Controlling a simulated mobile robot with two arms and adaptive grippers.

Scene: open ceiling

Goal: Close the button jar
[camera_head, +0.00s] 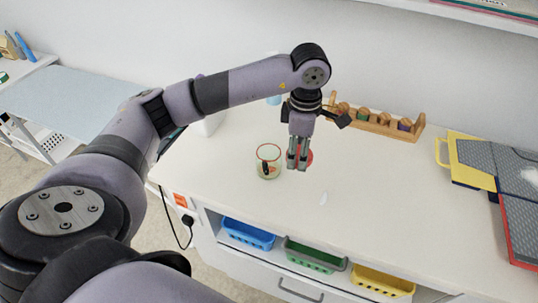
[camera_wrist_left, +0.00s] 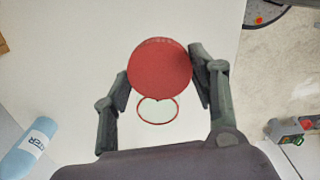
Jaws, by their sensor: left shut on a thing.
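The button jar (camera_head: 269,170) is a small clear jar with a red rim, standing on the white tabletop. Something dark shows in or on it. Its red-rimmed opening (camera_wrist_left: 157,122) shows in the left wrist view, uncovered in the part I see. My left gripper (camera_head: 297,164) points down just right of the jar, shut on the round red lid (camera_wrist_left: 160,68). In the head view the lid (camera_head: 308,157) is partly hidden behind the fingers. The lid is apart from the jar opening. My right gripper is not in view.
A wooden rack (camera_head: 378,122) with small jars stands behind the gripper. Grey and yellow cases (camera_head: 476,160) lie at the right. Blue, green and yellow baskets (camera_head: 314,256) sit below the tabletop. A light blue bottle (camera_wrist_left: 38,135) shows in the wrist view. The tabletop's front middle is mostly clear.

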